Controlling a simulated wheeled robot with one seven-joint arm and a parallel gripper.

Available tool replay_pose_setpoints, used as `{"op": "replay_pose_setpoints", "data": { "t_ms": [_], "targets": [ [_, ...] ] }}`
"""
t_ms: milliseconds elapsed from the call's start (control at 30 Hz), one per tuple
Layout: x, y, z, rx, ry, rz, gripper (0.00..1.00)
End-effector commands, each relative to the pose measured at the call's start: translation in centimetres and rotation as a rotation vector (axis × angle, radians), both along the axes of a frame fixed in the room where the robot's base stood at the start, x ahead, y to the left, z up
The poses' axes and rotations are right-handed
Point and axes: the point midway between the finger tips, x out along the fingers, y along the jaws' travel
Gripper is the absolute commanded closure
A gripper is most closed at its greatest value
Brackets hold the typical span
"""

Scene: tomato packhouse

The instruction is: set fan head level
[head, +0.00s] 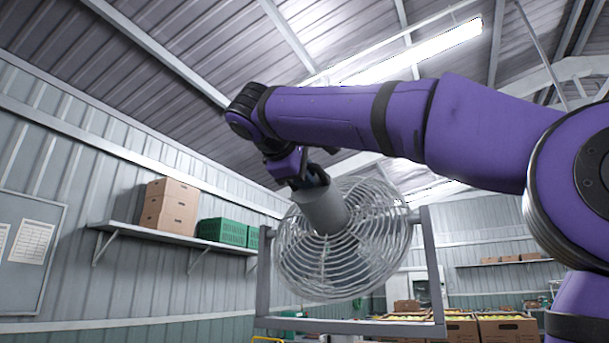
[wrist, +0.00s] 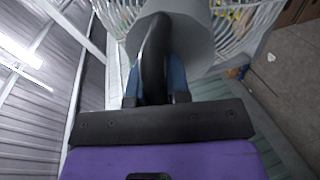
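The fan head has a round wire cage (head: 350,265) and a grey cylindrical motor housing (head: 325,213). It hangs between the uprights of a grey U-shaped frame (head: 350,327) in the head view. It is tilted, with the housing's rear end raised toward the upper left. My gripper (head: 315,177) is at that rear end. In the wrist view, its blue-padded fingers lie on both sides of a dark curved handle (wrist: 155,48) on the housing and appear closed on it. The fingertips are partly hidden by the handle.
A wall shelf (head: 150,231) at left carries brown cartons (head: 168,206) and green crates (head: 222,231). A notice board (head: 30,285) hangs at far left. Produce boxes (head: 507,329) stand behind the fan at lower right.

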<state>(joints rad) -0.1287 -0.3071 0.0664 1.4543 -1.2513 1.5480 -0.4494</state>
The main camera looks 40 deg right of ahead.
Motion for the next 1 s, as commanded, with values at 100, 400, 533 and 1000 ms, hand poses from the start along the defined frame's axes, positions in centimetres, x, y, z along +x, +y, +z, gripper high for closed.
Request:
{"op": "replay_pose_setpoints", "data": {
  "t_ms": [100,400,533,1000],
  "targets": [
    [0.0,0.0,0.0,0.000,0.000,0.000,1.00],
    [-0.3,0.4,-1.3,-0.067,-0.022,-0.004,1.00],
    [-0.5,0.8,-2.7,-0.143,-0.048,-0.006,1.00],
    [-0.6,1.7,-7.5,-0.309,-0.110,-0.001,1.00]
  ]
}}
